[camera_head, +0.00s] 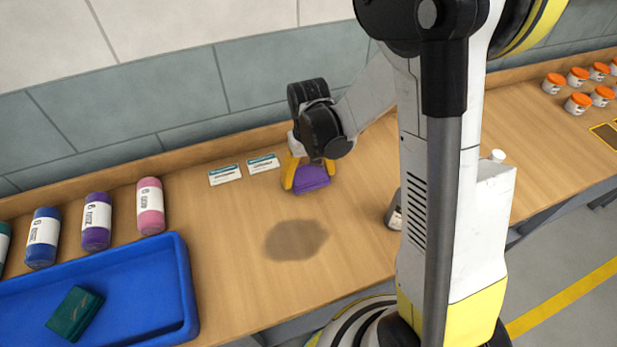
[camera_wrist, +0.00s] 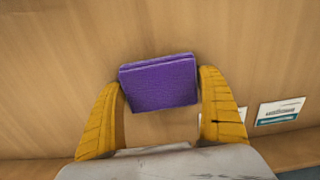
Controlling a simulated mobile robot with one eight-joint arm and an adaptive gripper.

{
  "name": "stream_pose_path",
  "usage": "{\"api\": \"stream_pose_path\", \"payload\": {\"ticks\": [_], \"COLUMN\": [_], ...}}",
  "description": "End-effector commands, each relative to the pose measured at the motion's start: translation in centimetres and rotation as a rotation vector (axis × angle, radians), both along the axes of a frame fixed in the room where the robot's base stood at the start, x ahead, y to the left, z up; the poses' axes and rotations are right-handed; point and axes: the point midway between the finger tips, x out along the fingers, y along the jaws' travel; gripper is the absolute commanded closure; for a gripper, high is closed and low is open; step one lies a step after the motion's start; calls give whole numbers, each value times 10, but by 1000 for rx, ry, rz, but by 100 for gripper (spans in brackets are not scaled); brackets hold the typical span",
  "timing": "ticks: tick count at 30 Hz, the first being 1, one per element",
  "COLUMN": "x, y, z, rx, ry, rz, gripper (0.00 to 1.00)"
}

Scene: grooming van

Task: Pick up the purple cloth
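The purple cloth (camera_head: 312,178) is a small folded block between the yellow fingers of my gripper (camera_head: 308,180), near the back of the wooden counter. In the wrist view, the cloth (camera_wrist: 160,82) fills the gap between the two fingertips of my gripper (camera_wrist: 160,88). A finger touches it on each side, and it is slightly tilted. My gripper is shut on it. It appears to be held above the counter, but the exact height is hard to tell.
A blue tray (camera_head: 184,290) with a dark green block (camera_head: 75,312) stands at front left. Several bottles, including a pink one (camera_head: 150,207), line up behind it. Two labels (camera_head: 225,175) lie near the back. A grey bottle (camera_head: 394,212) stands beside my arm. A dark patch (camera_head: 295,240) marks clear counter.

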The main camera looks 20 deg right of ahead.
Motion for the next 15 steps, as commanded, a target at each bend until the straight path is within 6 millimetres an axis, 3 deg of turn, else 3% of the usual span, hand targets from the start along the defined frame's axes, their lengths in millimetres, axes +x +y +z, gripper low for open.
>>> {"api": "stream_pose_path", "payload": {"ticks": [15], "x": [0], "y": [0], "z": [5], "rx": [0], "ry": [0], "rz": [0], "gripper": [41]}}
